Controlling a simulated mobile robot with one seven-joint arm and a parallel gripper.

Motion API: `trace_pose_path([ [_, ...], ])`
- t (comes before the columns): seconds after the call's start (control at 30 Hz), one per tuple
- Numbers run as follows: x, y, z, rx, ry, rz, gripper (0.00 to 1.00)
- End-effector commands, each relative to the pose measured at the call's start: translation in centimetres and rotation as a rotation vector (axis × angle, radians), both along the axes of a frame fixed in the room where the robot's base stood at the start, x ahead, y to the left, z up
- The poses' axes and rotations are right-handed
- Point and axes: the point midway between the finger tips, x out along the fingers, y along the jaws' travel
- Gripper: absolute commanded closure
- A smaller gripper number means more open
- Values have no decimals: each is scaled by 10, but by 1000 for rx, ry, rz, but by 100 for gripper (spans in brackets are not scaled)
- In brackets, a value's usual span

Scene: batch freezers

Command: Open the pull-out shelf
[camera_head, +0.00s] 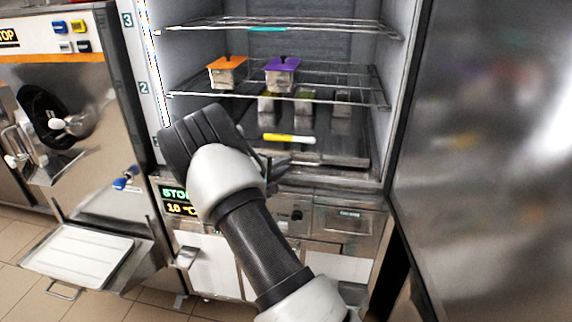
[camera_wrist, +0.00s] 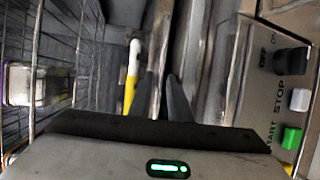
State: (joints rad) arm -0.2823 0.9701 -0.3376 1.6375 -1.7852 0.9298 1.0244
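The freezer cabinet stands open with shelves at several heights. The lowest shelf (camera_head: 340,151) is a dark flat tray with a yellow-and-white strip (camera_head: 289,139) on it; the strip also shows in the wrist view (camera_wrist: 131,78). My gripper (camera_head: 276,164) is at the front of this lowest shelf, low in the cabinet opening. In the wrist view my two dark fingers (camera_wrist: 164,92) are a little apart, with grey metal edges showing beyond and between them. I cannot tell whether they touch the shelf's front edge. My wrist hides the shelf's front left part.
A wire shelf (camera_head: 342,97) above holds an orange-lidded container (camera_head: 227,72) and a purple-lidded container (camera_head: 282,74). A higher wire shelf (camera_head: 340,29) carries a cyan strip. The open metal door (camera_head: 480,170) stands at right. A control panel (camera_wrist: 283,85) lies below the shelf. A machine (camera_head: 75,125) stands left.

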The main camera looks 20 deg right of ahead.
Motion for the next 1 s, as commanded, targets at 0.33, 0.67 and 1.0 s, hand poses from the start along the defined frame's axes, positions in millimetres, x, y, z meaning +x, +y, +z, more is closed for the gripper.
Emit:
trace_pose_path([
  [0.33,8,-13,-3,0,0,0,83],
  [0.67,8,-13,-3,0,0,0,100],
  [1.0,4,-9,-5,1,1,0,100],
])
